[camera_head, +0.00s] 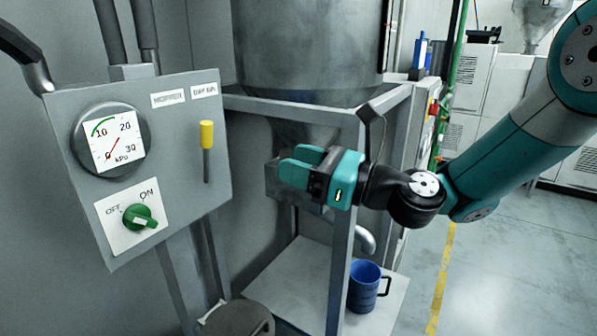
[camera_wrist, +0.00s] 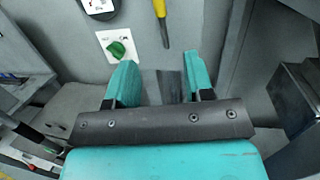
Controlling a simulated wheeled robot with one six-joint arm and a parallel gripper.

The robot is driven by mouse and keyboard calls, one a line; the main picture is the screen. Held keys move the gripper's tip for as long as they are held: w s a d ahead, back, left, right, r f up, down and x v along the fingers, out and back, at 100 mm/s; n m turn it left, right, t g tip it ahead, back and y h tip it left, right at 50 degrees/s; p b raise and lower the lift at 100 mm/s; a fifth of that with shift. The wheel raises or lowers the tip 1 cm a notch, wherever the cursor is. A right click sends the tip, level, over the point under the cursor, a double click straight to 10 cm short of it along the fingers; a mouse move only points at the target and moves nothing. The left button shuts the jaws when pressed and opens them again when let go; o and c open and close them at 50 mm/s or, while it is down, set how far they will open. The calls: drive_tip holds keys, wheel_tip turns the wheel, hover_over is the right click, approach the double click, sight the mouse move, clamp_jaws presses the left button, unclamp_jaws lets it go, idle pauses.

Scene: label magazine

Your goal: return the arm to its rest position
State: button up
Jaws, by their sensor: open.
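My gripper (camera_head: 299,166) is teal and black and hangs in the air in front of the grey frame, right of the control panel (camera_head: 190,111). Its two fingers are apart with nothing between them. In the wrist view my gripper (camera_wrist: 158,85) is also open and empty. My arm reaches in from the right edge of the head view. The gripper touches nothing that I can see.
The panel has a gauge (camera_head: 115,141), a green knob (camera_head: 140,217) and a yellow-handled lever (camera_head: 206,136). A hopper (camera_head: 305,45) stands behind the gripper. A blue mug (camera_head: 364,287) stands on the low shelf (camera_head: 290,282). Open floor (camera_head: 490,260) lies at right.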

drive_tip(key=s+d+n+g+h, duration=0.3)
drive_tip(key=s+n+g+h, duration=0.15)
drive_tip(key=s+n, duration=0.75)
drive_tip(key=s+d+f+n+h, duration=0.3)
drive_tip(key=s+d+n+h, duration=0.2)
drive_tip(key=d+n, duration=0.3)
drive_tip(key=s+d+f+n+h, duration=0.3)
drive_tip(key=s+d+n+h, duration=0.2)
drive_tip(key=s+d+n, duration=0.1)
drive_tip(key=shift+d+n+g, duration=0.45)
drive_tip(key=shift+d+n, duration=0.45)
drive_tip(key=shift+d, duration=0.15)
